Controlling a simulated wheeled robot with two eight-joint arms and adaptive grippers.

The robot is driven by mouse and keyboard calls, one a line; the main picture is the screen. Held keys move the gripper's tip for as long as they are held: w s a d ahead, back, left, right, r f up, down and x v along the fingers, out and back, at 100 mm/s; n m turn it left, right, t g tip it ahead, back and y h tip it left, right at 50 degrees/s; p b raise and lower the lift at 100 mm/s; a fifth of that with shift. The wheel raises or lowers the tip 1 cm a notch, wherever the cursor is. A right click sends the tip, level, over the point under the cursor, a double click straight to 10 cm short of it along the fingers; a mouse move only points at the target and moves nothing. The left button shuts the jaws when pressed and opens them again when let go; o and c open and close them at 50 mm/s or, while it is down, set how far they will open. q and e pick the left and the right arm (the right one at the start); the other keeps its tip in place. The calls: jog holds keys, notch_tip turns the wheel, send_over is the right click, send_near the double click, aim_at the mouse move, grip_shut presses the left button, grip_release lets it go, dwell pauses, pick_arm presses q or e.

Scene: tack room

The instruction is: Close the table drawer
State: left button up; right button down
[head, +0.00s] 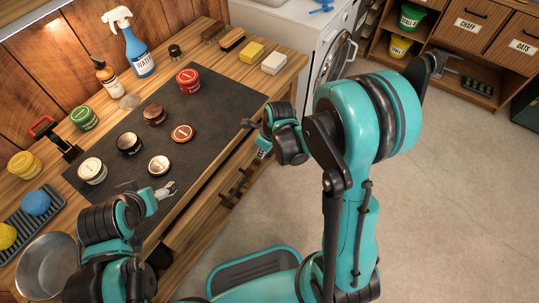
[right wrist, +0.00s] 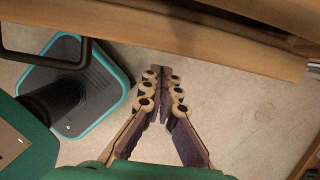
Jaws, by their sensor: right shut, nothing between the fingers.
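The wooden table (head: 236,82) stands along the wall in the head view. Its drawer front (head: 212,205) with dark handles (head: 238,183) faces the floor; how far the drawer stands out is hard to tell. My right gripper (head: 262,150) is beside the table's front edge, above the floor. In the right wrist view its fingers (right wrist: 166,75) are closed together and empty, below a wooden edge (right wrist: 215,42) of the table. A dark bar like a handle (right wrist: 82,62) shows at upper left there. My left gripper (head: 168,188) hovers over the near part of the tabletop mat; its opening is unclear.
A dark mat (head: 218,103) holds several tins and jars. A metal bowl (head: 47,262) is at lower left. A white washing machine (head: 305,35) stands beyond the table. The floor (head: 440,190) at right is clear.

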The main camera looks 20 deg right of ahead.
aim_at(250, 145)
jog(key=shift+w+a, duration=0.4)
jog(key=shift+w, duration=0.1)
jog(key=shift+r, duration=0.1)
jog(key=w+a, duration=0.2)
jog(key=w, duration=0.1)
jog(key=shift+w+a, duration=0.2)
jog(key=shift+a, duration=0.15)
jog(key=shift+s+d, duration=0.1)
jog(key=shift+d, duration=0.05)
